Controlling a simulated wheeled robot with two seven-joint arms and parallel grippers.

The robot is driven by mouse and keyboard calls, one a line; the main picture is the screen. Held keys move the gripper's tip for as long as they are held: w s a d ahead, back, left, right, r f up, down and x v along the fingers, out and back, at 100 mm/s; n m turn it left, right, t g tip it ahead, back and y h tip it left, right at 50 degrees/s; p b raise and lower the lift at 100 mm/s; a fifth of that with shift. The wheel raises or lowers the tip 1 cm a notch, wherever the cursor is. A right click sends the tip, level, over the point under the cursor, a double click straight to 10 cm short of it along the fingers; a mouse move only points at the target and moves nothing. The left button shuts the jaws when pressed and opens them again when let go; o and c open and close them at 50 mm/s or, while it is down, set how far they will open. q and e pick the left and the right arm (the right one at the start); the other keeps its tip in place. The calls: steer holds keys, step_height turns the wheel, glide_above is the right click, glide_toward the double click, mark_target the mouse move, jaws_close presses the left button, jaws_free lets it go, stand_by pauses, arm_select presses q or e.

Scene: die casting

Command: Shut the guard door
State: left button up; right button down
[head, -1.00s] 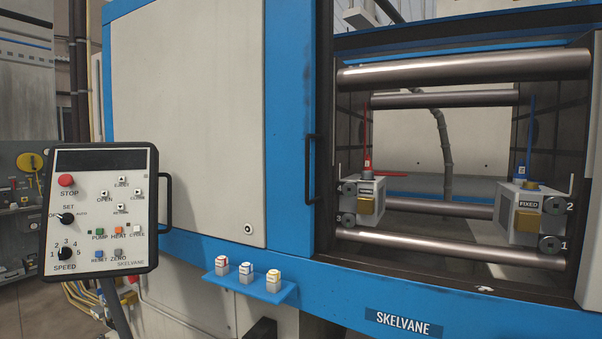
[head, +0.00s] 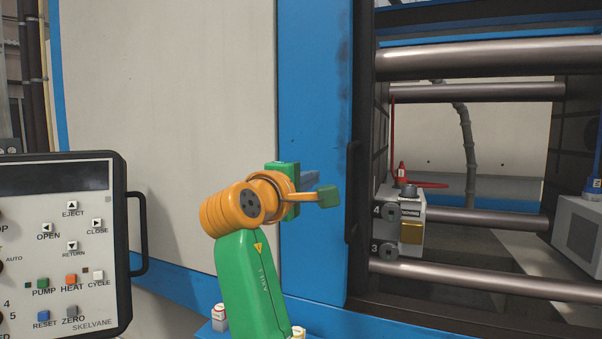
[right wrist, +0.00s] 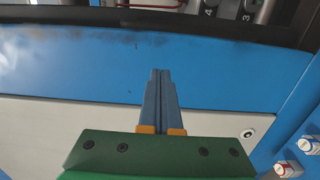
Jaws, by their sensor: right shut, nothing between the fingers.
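The guard door stands open at the left of the machine opening. It has a pale panel (head: 170,110), a blue edge band (head: 314,90) and a black upright handle (head: 352,192) by the opening. My right gripper (head: 313,178) is in front of the blue band, left of the handle, its blue fingers shut and empty. In the right wrist view the fingers (right wrist: 160,72) point over the blue band (right wrist: 70,70) toward a dark strip along the top. I cannot tell whether the fingertips touch the door. My left gripper is not in view.
The control panel (head: 60,240) stands close at the left. In the opening are steel tie bars (head: 490,57), the moving die block (head: 405,215) and another block (head: 578,235) at the right. Small capped containers (head: 220,316) sit on a blue shelf below my right arm.

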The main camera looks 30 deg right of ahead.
steer(key=d, duration=0.5)
steer(key=shift+d+f+p, duration=0.15)
steer(key=shift+d+p, duration=0.15)
steer(key=shift+w, duration=0.15)
